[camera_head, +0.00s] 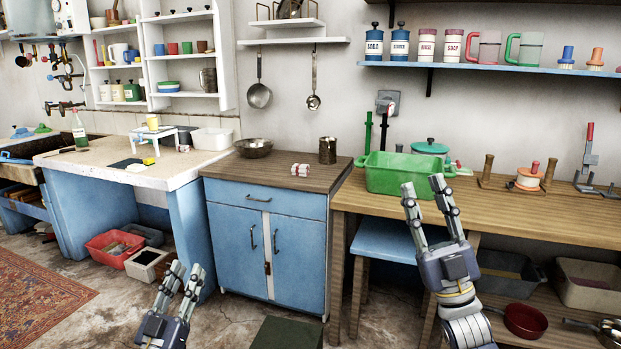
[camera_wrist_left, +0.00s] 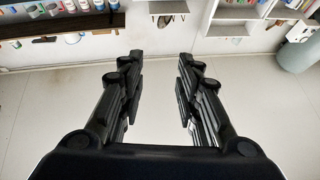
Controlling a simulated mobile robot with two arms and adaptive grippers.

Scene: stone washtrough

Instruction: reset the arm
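My left gripper (camera_head: 183,282) is low in the head view, in front of the blue cabinet and above the stone floor. In the left wrist view its two fingers (camera_wrist_left: 158,90) stand well apart with nothing between them. My right gripper (camera_head: 423,190) is raised in front of the wooden workbench, its fingers pointing up and spread with a gap. Its fingertips overlap the right part of the green tub (camera_head: 392,178) in the picture. I see nothing held in it. Whether it touches the tub cannot be told.
The blue cabinet (camera_head: 240,229) carries a bowl (camera_head: 253,148), a metal mug (camera_head: 327,150) and a small striped bundle (camera_head: 300,170). A blue stool (camera_head: 386,240) stands under the workbench (camera_head: 500,203). A red tub (camera_head: 114,248) and a dark green box (camera_head: 287,333) are on the floor.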

